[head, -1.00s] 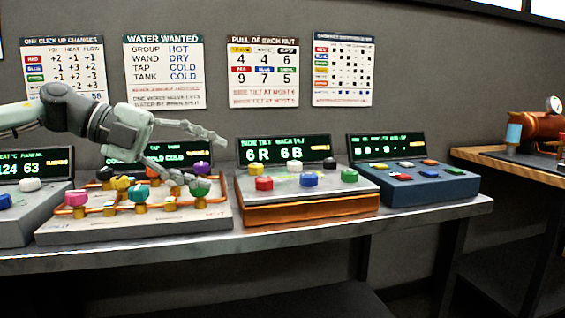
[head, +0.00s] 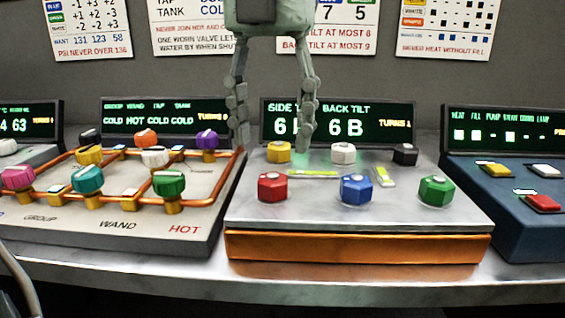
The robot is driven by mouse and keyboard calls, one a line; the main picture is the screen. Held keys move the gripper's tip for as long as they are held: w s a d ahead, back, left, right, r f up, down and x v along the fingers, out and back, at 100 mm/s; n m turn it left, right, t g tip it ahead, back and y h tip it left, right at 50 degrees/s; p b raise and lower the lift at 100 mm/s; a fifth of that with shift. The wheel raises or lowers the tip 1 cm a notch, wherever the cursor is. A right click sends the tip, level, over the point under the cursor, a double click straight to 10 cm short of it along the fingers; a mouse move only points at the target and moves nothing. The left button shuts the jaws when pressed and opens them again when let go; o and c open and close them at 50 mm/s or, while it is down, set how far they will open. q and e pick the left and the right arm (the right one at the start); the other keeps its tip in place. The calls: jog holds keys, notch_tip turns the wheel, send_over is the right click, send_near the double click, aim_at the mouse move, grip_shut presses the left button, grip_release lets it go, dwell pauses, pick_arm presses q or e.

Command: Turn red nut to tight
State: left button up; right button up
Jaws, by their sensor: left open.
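The red nut (head: 272,187) is a hexagonal knob at the front left of the grey tilt panel (head: 330,212). My left gripper (head: 272,148) comes down from the top of the head view with its fingers spread wide and nothing between them. Its fingertips hang above the back left of the panel, higher than the red nut and apart from it in the picture. The display (head: 325,122) behind reads "6 B" under back tilt; a finger partly covers the side tilt reading. My right gripper is not in view.
Blue (head: 356,189) and green (head: 436,191) nuts share the front row; yellow (head: 278,152), white (head: 343,153) and black (head: 404,154) nuts stand behind. A valve panel with copper pipes (head: 115,203) is close on the left, a blue button panel (head: 510,190) on the right.

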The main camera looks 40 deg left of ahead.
aim_at(273, 177)
pick_arm(q)
notch_tip(273, 177, down, 4)
jog(key=shift+f, duration=0.85)
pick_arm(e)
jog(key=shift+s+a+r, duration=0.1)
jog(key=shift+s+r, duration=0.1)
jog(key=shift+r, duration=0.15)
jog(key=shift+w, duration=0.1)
pick_arm(q)
jog(key=shift+c, duration=0.7)
jog(key=c, duration=1)
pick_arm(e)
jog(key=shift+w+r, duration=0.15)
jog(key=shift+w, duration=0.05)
